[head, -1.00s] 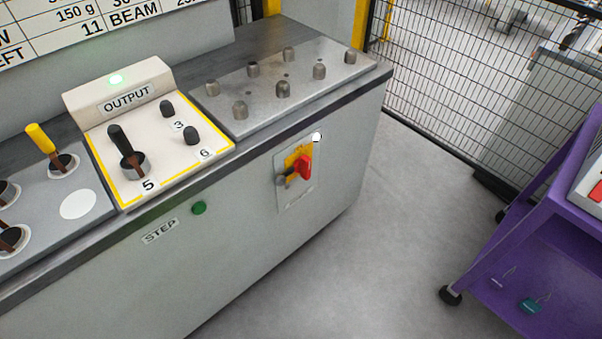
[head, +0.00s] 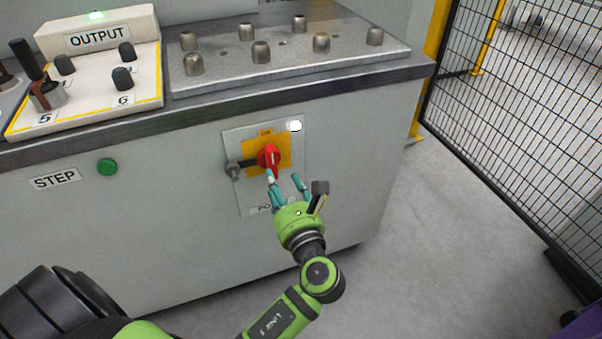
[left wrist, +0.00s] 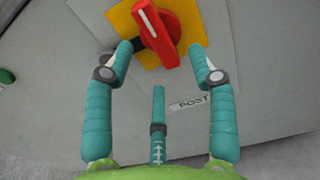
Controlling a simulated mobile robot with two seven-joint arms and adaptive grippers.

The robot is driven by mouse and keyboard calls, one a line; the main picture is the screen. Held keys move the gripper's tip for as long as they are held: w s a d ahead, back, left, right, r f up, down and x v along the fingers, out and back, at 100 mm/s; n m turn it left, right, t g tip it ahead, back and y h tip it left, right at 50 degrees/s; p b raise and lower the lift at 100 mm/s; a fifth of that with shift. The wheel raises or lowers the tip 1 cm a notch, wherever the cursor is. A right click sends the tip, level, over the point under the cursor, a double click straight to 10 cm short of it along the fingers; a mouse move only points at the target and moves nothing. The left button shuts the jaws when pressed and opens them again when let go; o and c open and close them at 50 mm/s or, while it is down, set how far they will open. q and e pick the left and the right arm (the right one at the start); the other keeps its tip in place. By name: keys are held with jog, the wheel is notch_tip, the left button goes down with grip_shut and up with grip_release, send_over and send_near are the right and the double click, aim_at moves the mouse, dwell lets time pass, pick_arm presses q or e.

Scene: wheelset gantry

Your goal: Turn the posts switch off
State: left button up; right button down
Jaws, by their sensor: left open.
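The posts switch is a red rotary handle (head: 268,157) on a yellow plate (head: 284,148), set in a grey panel on the cabinet front. A white lamp (head: 295,126) shows at the panel's top right. In the left wrist view the red handle (left wrist: 157,35) stands tilted, its top leaning left, with a white line on it. My left gripper (head: 284,178) is open just in front of and below the handle. In the left wrist view its fingers (left wrist: 158,68) are spread to either side of the handle's lower end. My right gripper is not in view.
A grey bar with a round end (head: 233,169) sticks out left of the handle. A green STEP button (head: 107,167) is farther left. A mesh fence (head: 520,130) stands right, beyond clear floor.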

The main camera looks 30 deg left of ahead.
aim_at(269, 166)
pick_arm(q)
jog(key=x, duration=0.7)
jog(key=shift+s+a+r+b, duration=0.1)
jog(key=shift+s+a+b, duration=0.1)
jog(key=shift+b, duration=0.2)
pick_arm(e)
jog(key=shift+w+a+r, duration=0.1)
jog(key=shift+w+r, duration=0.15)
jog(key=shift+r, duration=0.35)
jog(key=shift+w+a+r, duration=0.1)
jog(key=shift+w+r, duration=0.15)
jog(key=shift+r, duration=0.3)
pick_arm(q)
jog(key=shift+c, duration=0.4)
grip_shut()
